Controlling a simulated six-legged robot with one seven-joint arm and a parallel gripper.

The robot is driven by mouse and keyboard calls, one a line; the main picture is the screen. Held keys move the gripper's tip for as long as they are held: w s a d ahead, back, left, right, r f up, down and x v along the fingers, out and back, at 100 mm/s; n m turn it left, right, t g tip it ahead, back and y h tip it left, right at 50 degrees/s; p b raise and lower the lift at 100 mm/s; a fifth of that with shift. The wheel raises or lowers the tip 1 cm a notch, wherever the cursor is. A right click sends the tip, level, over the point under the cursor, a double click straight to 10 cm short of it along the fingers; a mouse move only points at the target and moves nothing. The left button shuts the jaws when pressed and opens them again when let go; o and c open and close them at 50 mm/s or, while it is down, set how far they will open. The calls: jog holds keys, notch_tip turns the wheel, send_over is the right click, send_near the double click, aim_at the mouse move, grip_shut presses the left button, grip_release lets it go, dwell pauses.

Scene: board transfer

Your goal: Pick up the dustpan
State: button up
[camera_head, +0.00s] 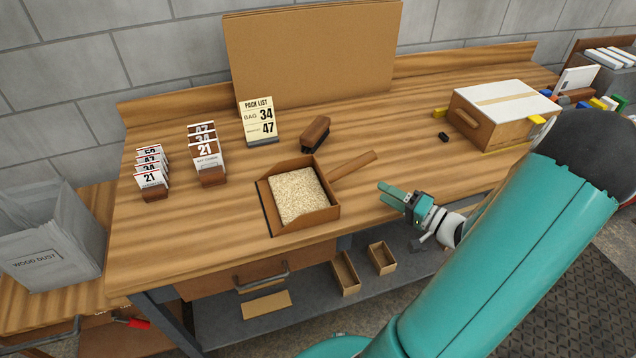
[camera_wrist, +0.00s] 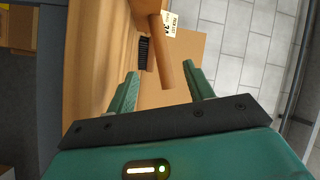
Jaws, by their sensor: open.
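The dustpan (camera_head: 264,208) is a brown wooden pan on the table, filled with pale wood dust (camera_head: 298,196). Its round wooden handle (camera_head: 352,163) points up and to the right, towards the back. My gripper (camera_head: 384,194) is open and empty, to the right of the pan and in front of the handle's end. In the wrist view my gripper (camera_wrist: 162,80) has its two teal fingers apart, and the handle (camera_wrist: 166,55) shows between and beyond them. Whether the handle's end lies between the fingertips I cannot tell. The dustpan's body (camera_wrist: 146,5) is mostly cut off there.
A brush (camera_head: 315,134) lies behind the pan. Number cards (camera_head: 208,160) and a pack list sign (camera_head: 258,120) stand left and behind. A white-topped wooden box (camera_head: 500,112) stands right. A cardboard board (camera_head: 310,55) leans at the back.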

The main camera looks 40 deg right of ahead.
aim_at(351, 171)
jog(key=shift+w+d, duration=0.15)
jog(key=shift+w, duration=0.15)
jog(key=shift+w+a, duration=0.2)
jog(key=shift+w, duration=0.15)
jog(key=x, duration=1.2)
jog(key=shift+w+d+r, duration=0.1)
jog(key=shift+w, duration=0.05)
grip_shut()
jog(key=shift+r, duration=0.2)
